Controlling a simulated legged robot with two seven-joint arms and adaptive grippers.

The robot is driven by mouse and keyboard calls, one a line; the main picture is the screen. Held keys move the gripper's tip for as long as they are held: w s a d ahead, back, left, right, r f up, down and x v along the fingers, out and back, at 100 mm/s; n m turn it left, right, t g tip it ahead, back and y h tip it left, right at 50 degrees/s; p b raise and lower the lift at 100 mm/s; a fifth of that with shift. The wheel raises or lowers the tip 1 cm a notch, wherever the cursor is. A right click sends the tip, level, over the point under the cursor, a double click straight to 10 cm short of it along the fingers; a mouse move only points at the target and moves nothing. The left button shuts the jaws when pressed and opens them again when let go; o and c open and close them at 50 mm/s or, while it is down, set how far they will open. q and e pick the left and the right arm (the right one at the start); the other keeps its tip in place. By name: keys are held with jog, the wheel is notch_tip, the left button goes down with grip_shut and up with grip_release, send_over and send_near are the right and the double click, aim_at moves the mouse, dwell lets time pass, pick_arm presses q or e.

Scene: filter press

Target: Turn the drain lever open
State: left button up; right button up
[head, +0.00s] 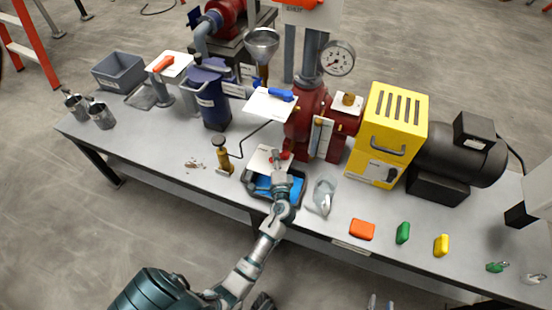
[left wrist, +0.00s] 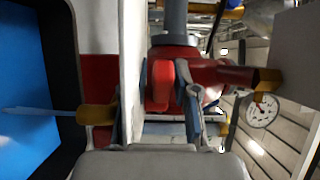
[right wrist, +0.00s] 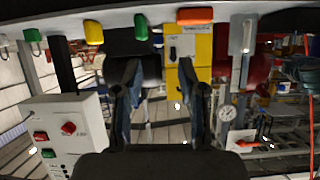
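The red lever (left wrist: 160,85) stands at the low front of the red housing in the left wrist view. In the head view only a bit of red (head: 286,155) shows beside my left gripper (head: 278,158). In the left wrist view my left gripper (left wrist: 166,80) has its fingers apart, one on each side of the lever; contact is unclear. A brass spout (left wrist: 95,118) has a thin pale-blue streak running from it toward the blue tray (left wrist: 62,40).
A white card (head: 262,158) sits close by my left gripper. A brass pump (head: 222,155) stands left of the tray, and a clear jug (head: 322,197) right of it.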

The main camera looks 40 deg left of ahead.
pick_arm(q)
grip_shut()
